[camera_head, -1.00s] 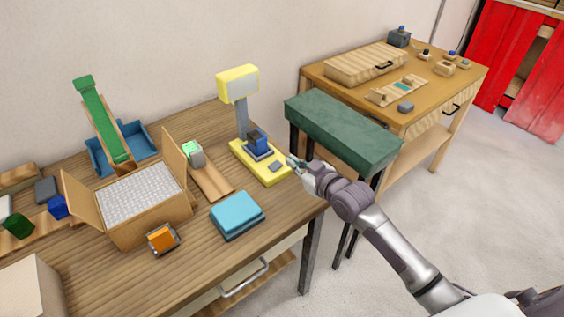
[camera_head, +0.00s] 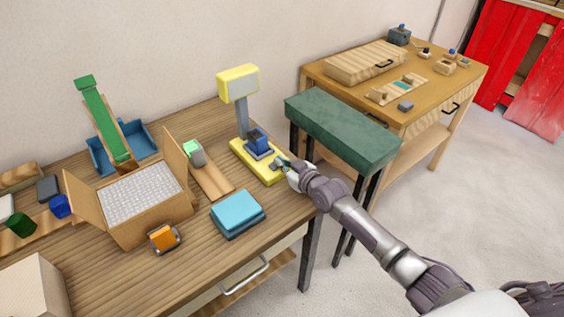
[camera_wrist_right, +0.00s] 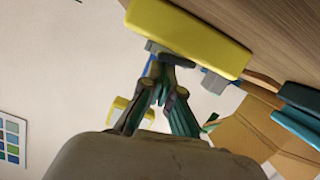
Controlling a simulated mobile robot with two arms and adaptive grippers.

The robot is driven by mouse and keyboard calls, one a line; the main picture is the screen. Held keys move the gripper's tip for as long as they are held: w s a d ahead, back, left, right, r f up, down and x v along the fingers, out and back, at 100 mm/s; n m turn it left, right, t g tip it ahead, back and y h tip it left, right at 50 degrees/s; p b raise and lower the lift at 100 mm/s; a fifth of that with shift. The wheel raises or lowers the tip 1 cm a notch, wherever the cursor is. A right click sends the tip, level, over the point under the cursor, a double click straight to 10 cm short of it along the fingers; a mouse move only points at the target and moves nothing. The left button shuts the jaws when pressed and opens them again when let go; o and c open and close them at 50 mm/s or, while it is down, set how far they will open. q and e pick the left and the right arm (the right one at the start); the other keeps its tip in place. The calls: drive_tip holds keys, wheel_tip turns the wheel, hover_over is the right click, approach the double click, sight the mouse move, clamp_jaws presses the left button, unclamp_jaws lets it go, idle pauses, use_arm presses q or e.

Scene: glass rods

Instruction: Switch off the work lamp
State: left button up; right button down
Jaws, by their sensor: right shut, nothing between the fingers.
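The work lamp stands at the right end of the wooden table, with a yellow head (camera_head: 238,82), a grey post (camera_head: 241,118) and a yellow base (camera_head: 267,178). A blue block-like part (camera_head: 258,142) sits on the base, and a small grey piece lies near its right end. My right gripper (camera_head: 281,163) is shut and empty at that grey piece, partly hiding it; I cannot tell whether it touches. In the right wrist view the shut fingertips (camera_wrist_right: 163,68) are close to the yellow base (camera_wrist_right: 185,30) and a grey part on it. My left gripper is not in view.
A turquoise stack (camera_head: 237,210) and an open cardboard box (camera_head: 160,224) are left of the lamp. A wooden ramp (camera_head: 211,180) lies between box and lamp. A dark green bench (camera_head: 345,128) stands just behind my right arm, with another wooden table (camera_head: 440,95) beyond.

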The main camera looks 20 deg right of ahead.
drive_tip(key=b, duration=0.1)
drive_tip(key=f+m+b, duration=0.1)
drive_tip(key=b, duration=0.1)
drive_tip(key=shift+d+f, duration=0.25)
drive_tip(key=shift+a+r+p, duration=0.1)
drive_tip(key=shift+r+p, duration=0.25)
drive_tip(key=shift+p, duration=0.2)
drive_tip(key=shift+r+p, duration=0.35)
drive_tip(key=r+p, duration=0.1)
drive_tip(key=r, duration=0.1)
drive_tip(key=r+p, duration=0.1)
drive_tip(key=shift+s+d+r+p, duration=0.15)
drive_tip(key=shift+d+r+p, duration=0.15)
drive_tip(key=shift+d+r, duration=0.1)
use_arm(q)
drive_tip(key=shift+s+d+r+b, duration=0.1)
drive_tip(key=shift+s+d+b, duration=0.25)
drive_tip(key=shift+b, duration=0.3)
use_arm(e)
drive_tip(key=v, duration=0.9)
drive_tip(key=shift+d, duration=0.4)
